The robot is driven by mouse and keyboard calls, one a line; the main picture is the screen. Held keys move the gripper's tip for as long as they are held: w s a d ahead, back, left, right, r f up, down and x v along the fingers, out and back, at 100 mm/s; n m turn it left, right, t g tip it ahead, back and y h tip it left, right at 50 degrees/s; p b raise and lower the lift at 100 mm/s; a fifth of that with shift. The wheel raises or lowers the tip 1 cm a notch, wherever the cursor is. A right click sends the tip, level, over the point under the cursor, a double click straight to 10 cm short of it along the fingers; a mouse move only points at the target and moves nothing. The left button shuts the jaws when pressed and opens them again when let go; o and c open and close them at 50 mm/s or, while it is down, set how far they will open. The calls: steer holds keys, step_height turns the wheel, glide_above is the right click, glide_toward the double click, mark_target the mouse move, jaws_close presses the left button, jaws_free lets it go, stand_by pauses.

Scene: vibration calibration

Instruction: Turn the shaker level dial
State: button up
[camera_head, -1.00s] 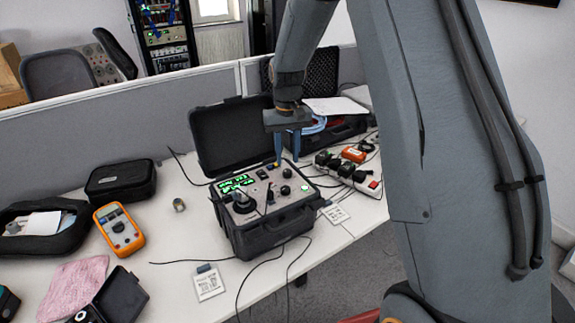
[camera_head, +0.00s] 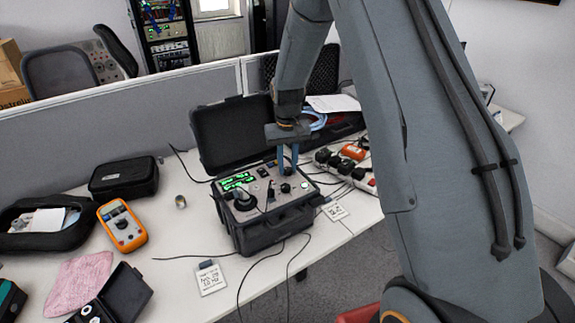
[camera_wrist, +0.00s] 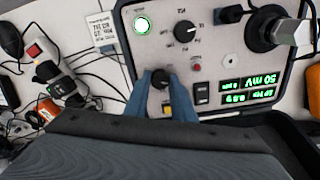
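The shaker controller is a black open case (camera_head: 275,232) with a grey panel (camera_head: 262,205) on the table. Two black dials are on the panel. The nearer one (camera_head: 285,188) is clear of my gripper and shows a white pointer mark in the wrist view (camera_wrist: 187,32). The farther dial (camera_wrist: 160,82) lies between my two blue fingertips in the wrist view. My gripper (camera_head: 288,164) points down over the panel, fingers apart on either side of that dial; contact is not clear. It also shows in the wrist view (camera_wrist: 162,74). Dial labels are too small to read.
A power strip (camera_head: 345,168) with plugs stands right of the case. An orange multimeter (camera_head: 122,225) lies left. Cables cross the table in front.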

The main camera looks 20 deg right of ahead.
steer(key=shift+n, duration=0.3)
steer(key=n+b, duration=0.2)
steer(key=n, duration=0.4)
steer(key=n+b, duration=0.1)
steer(key=n, duration=0.5)
steer(key=shift+n, duration=0.3)
steer(key=shift+r, duration=0.1)
stand_by(0.3)
steer(key=o, duration=0.8)
